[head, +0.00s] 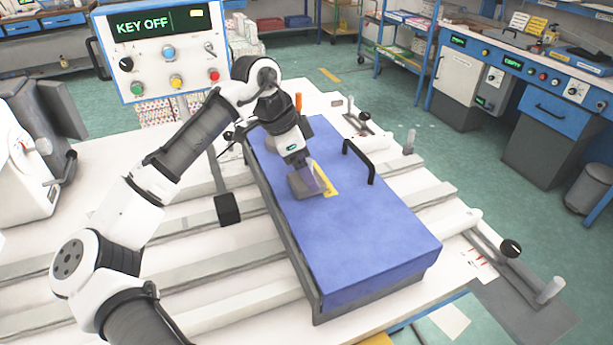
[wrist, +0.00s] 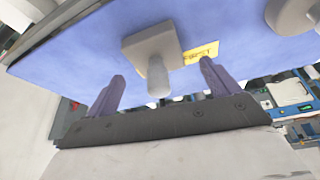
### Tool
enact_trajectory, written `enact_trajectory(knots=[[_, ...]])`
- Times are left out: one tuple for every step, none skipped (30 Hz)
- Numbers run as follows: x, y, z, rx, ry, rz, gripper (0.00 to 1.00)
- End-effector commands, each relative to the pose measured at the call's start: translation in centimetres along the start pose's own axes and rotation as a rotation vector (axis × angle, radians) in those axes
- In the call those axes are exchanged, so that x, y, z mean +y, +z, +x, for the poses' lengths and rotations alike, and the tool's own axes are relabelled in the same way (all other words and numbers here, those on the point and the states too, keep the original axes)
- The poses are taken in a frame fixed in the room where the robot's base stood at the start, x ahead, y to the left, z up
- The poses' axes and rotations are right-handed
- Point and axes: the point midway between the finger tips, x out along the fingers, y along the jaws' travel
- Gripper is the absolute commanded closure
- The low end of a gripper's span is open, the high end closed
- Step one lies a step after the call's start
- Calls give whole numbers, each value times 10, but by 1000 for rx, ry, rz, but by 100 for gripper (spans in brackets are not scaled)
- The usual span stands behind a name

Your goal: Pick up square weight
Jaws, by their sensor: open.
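The square weight is a grey square block with a round peg on top (wrist: 150,48). In the head view it (head: 301,186) sits on the blue block (head: 345,235), beside a yellow label (head: 329,182), partly hidden by my gripper. My gripper (head: 312,175) hangs just over it, pointing down. In the wrist view, the two purple fingers of my gripper (wrist: 162,72) are spread apart. The peg shows between them with space on both sides. Whether a finger touches the weight cannot be told.
A black handle (head: 361,161) stands on the blue block, right of my gripper. A grey rounded object (wrist: 292,14) shows at the wrist view's top right. A control box reading "KEY OFF" (head: 162,52) stands behind. The blue block's near part is clear.

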Motion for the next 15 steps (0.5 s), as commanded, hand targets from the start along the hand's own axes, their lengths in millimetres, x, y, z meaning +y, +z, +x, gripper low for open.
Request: enact_trajectory(knots=[[0, 0, 4, -3, 1, -1, 12], [0, 0, 9, -2, 0, 0, 12], [0, 0, 15, -2, 1, 0, 12], [0, 0, 19, -1, 0, 0, 12], [0, 0, 22, -2, 0, 0, 12], [0, 0, 25, -1, 0, 0, 12], [0, 0, 27, -1, -1, 0, 12], [-1, 0, 28, 0, -1, 0, 12], [-1, 0, 29, 0, -1, 0, 12], [-1, 1, 29, 0, -1, 0, 12], [-1, 1, 29, 0, -1, 0, 12], [-1, 1, 29, 0, -1, 1, 12], [-1, 1, 29, 0, -1, 1, 12], [-1, 1, 29, 0, -1, 1, 12], [-1, 1, 29, 0, -1, 0, 16]])
